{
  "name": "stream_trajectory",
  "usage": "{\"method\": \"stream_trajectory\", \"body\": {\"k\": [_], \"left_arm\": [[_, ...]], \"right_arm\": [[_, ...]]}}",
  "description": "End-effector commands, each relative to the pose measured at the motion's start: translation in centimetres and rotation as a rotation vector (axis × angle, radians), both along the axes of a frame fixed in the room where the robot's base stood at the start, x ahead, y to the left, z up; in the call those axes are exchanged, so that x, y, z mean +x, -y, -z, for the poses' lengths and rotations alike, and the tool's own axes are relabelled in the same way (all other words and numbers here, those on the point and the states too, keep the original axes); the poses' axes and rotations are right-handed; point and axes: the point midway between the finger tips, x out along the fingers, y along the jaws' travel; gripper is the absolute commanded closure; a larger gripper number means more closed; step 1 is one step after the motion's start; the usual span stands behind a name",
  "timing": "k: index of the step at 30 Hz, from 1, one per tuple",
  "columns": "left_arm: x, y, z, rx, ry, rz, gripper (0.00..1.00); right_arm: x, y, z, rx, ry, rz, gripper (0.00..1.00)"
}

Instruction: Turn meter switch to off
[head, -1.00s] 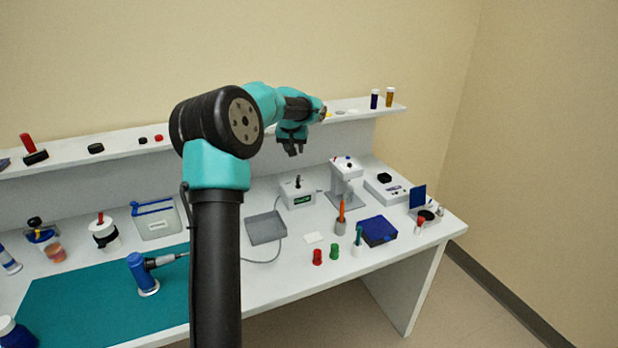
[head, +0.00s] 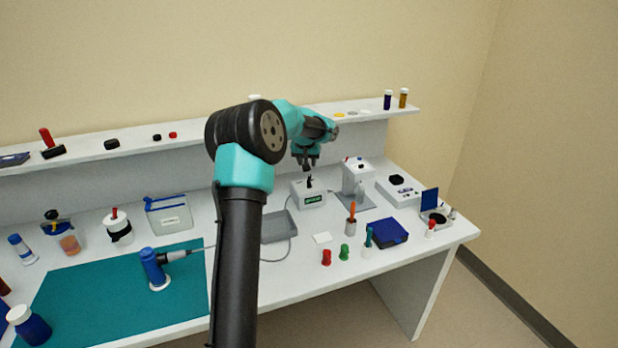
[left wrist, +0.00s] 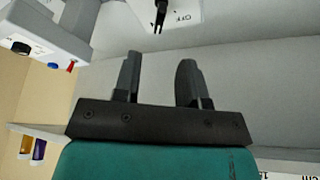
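The meter is a white box (head: 311,196) with a green display on its front, standing at the back of the table. A small black switch lever (head: 309,182) sticks up from its top. In the left wrist view the lever (left wrist: 160,14) shows at the top edge beside the printed word OFF on the white top (left wrist: 184,14). The lever's exact setting is not clear. My left gripper (head: 306,165) is above the meter, just over the lever. Its two fingers (left wrist: 160,63) are apart with nothing between them. My right gripper is not in view.
A grey-white device (head: 357,177) on a stand is close to the right of the meter. A grey tray (head: 279,228) lies in front of it, and a cable runs nearby. A shelf (head: 225,130) with small items runs behind. Red and green caps (head: 326,257) stand farther forward.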

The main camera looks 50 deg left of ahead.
Motion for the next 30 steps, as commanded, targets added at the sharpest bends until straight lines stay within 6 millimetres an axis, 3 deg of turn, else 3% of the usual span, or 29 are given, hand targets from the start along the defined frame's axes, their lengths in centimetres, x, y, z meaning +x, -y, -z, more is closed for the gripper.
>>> {"method": "stream_trajectory", "body": {"k": [15, 21, 30], "left_arm": [[2.6, -2.0, 7.8, 0.0, 0.0, 0.0, 0.62], [3.0, -2.3, 9.0, 0.0, 0.0, 0.0, 0.62], [3.0, -2.3, 9.1, 0.0, 0.0, 0.0, 0.64]], "right_arm": [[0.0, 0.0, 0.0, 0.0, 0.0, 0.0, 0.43], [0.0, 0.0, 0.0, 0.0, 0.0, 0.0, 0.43], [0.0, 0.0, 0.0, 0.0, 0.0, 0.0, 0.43]]}}
